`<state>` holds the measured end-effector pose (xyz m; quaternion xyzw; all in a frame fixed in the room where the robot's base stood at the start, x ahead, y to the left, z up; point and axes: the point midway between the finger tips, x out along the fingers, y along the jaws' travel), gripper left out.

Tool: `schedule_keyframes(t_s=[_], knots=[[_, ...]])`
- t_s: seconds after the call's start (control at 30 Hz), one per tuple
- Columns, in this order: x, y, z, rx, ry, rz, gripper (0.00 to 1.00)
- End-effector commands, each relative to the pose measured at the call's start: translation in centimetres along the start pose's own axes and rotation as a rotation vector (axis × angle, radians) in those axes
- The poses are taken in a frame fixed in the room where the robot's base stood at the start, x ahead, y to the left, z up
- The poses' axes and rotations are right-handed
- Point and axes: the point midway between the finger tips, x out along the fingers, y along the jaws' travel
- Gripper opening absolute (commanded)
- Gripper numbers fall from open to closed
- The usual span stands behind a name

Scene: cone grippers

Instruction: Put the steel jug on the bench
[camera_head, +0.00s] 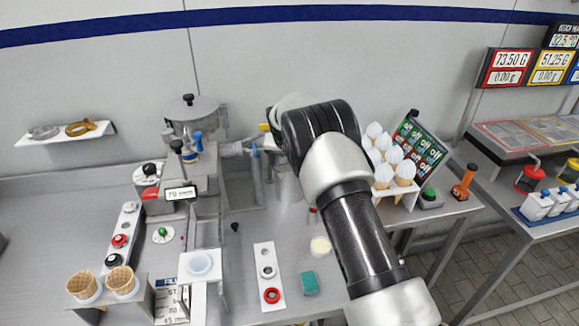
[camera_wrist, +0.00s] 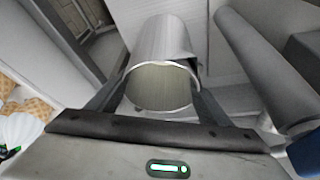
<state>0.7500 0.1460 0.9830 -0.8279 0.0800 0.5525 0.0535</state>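The steel jug (camera_wrist: 163,85) is a grey metal cylinder with an open, empty-looking mouth facing the wrist camera. In the head view its pale side (camera_head: 288,187) shows below my wrist, next to the machine's spout. My gripper (camera_wrist: 163,75) has one finger along each side of the jug and looks shut on it; the fingertips are partly hidden. My arm hides most of the gripper in the head view. The bench (camera_head: 225,290) is a grey metal top. I cannot tell whether the jug's base touches it.
A grey machine (camera_head: 190,125) with a spout stands left of the jug. A white button strip (camera_head: 268,285), a teal block (camera_head: 310,283) and a pale round thing (camera_head: 320,246) lie in front. A cone rack (camera_head: 396,192) stands right.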

Motion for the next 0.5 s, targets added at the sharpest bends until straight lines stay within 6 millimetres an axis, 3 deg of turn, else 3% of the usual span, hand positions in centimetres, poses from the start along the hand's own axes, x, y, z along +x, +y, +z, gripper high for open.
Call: schedule_keyframes(t_s=[0.03, 0.1, 0.5], knots=[[0.02, 0.01, 0.03, 0.0, -0.001, 0.0, 0.81], [0.03, 0.01, 0.04, 0.0, -0.001, 0.0, 0.91], [-0.74, -0.03, -0.15, 0.0, 0.001, -0.001, 0.91]])
